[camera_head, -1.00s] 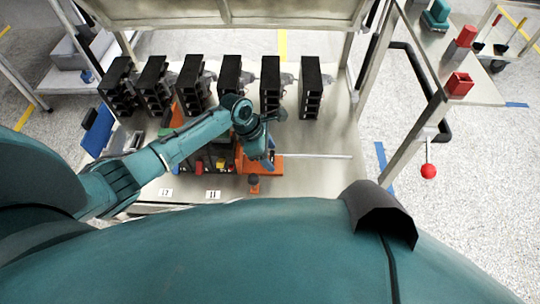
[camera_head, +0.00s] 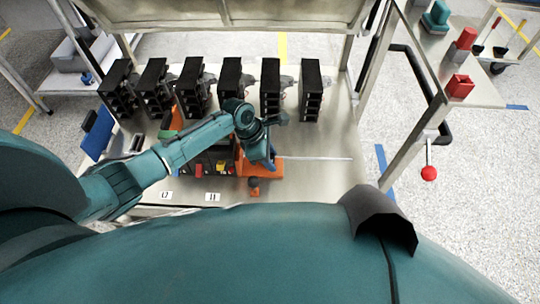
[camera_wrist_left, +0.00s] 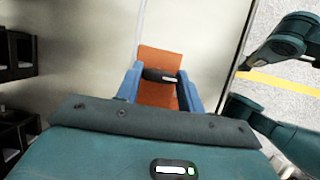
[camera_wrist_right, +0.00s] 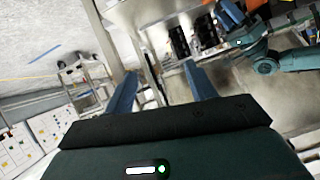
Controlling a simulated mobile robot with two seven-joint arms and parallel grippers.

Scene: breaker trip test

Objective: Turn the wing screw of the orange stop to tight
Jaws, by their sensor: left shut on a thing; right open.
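The orange stop (camera_head: 262,168) lies on the metal bench near its front, right of the row of small coloured parts. In the left wrist view its orange body (camera_wrist_left: 158,60) shows beyond the dark wing screw (camera_wrist_left: 160,75). My left gripper (camera_wrist_left: 160,78) is above the stop with its two blue fingers shut on the wing screw. In the head view the left gripper (camera_head: 268,160) partly covers the stop. My right gripper (camera_wrist_right: 158,85) is open and empty, apart from the bench; its two blue fingers show wide apart in the right wrist view.
Several black breakers (camera_head: 231,75) stand in a row at the back of the bench (camera_head: 320,170). A blue bin (camera_head: 98,132) is at the left edge. A metal post and a red ball-ended lever (camera_head: 428,173) are at the right. The bench right of the stop is mostly clear.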

